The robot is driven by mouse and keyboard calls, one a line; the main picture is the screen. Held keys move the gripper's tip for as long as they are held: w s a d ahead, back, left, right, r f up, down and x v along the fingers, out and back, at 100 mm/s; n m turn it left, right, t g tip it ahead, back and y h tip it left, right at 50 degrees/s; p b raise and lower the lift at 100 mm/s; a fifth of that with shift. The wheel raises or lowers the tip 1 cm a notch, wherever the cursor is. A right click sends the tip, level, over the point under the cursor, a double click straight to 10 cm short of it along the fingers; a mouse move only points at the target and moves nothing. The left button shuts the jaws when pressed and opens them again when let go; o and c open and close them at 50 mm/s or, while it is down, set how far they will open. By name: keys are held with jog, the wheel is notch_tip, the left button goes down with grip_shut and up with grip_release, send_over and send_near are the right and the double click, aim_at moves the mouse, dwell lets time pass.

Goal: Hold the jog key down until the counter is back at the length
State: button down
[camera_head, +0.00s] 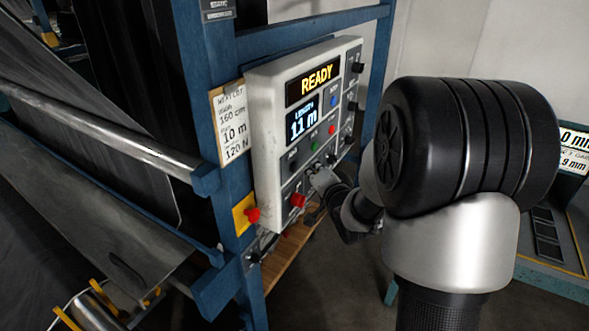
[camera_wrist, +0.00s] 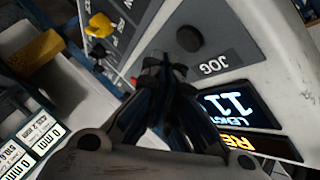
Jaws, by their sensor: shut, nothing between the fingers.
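The white control panel (camera_head: 270,105) carries an amber READY display (camera_head: 316,79) and a blue-white length counter (camera_head: 302,120) that reads 11 m. In the wrist view the counter (camera_wrist: 230,108) appears upside down. The JOG label (camera_wrist: 213,65) lies beside a round black key (camera_wrist: 189,38). My gripper (camera_wrist: 165,72) is shut and empty, its tips close to the panel face, beside that key in the picture. I cannot tell whether they touch anything. In the head view my gripper (camera_head: 322,182) is at the panel's lower part. A card (camera_head: 231,122) left of the panel lists 160 cm, 10 m and 120 N.
A red button on a yellow plate (camera_head: 246,214) sits at the panel's lower left. Another red knob (camera_head: 297,200) and several small coloured keys are close to my gripper. Blue frame posts (camera_head: 213,100) and steel rollers with grey cloth stand at the left.

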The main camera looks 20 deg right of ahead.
jog(key=shift+w+a, duration=0.4)
jog(key=shift+w, duration=0.05)
dwell(1.2)
jog(key=shift+w+a+b, duration=0.3)
jog(key=shift+w+b, duration=0.05)
jog(key=shift+w+a, duration=0.25)
jog(key=shift+w, duration=0.1)
dwell(3.3)
jog(key=shift+s+d+b, duration=0.35)
jog(key=shift+s+d, duration=0.2)
jog(key=shift+s, duration=0.15)
jog(key=shift+s+d, duration=0.8)
jog(key=shift+s, duration=0.2)
jog(key=shift+s+d, duration=0.75)
jog(key=shift+s, duration=0.25)
